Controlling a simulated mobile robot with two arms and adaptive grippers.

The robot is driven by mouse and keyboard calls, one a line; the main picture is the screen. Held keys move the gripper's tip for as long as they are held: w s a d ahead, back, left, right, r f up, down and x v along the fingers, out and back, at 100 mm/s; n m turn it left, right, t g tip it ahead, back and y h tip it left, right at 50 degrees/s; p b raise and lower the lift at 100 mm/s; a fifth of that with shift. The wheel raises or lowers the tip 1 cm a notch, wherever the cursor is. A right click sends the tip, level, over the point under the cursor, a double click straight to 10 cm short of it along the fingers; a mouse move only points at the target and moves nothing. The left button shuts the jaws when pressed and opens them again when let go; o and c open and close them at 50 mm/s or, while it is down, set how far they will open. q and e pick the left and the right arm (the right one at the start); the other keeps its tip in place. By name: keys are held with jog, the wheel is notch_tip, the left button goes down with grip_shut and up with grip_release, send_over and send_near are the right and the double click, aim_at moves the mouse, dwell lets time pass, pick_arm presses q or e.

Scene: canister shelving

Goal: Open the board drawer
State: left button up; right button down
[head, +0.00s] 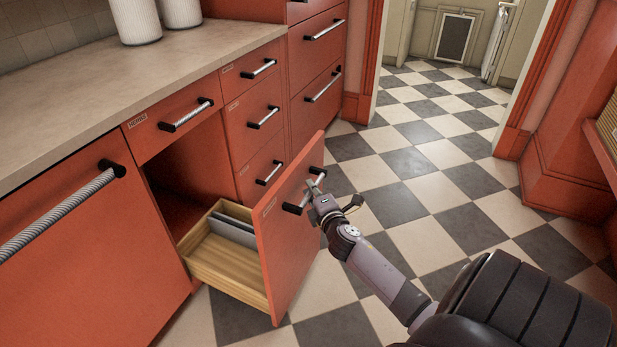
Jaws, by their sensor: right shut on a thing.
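The board drawer (290,232) is pulled out from the red cabinet under the counter. Its tall red front stands well away from the cabinet face. Its wooden box (228,272) shows behind the front, with grey flat boards (232,228) standing at its far side. My right gripper (314,188) is shut on the drawer's handle (300,196), near the top of the front. The gripper's fingers partly cover the handle. My left gripper is not in view.
The beige countertop (150,80) carries two white canisters (136,20) at the back. Other red drawers with dark handles (264,118) are closed beside the opening. The checkered floor (420,190) is clear towards the doorway at the back.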

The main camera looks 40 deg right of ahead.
jog(key=c, duration=1.6)
grip_release()
jog(key=shift+o, duration=0.2)
jog(key=v, duration=1.2)
jog(key=shift+f, duration=0.1)
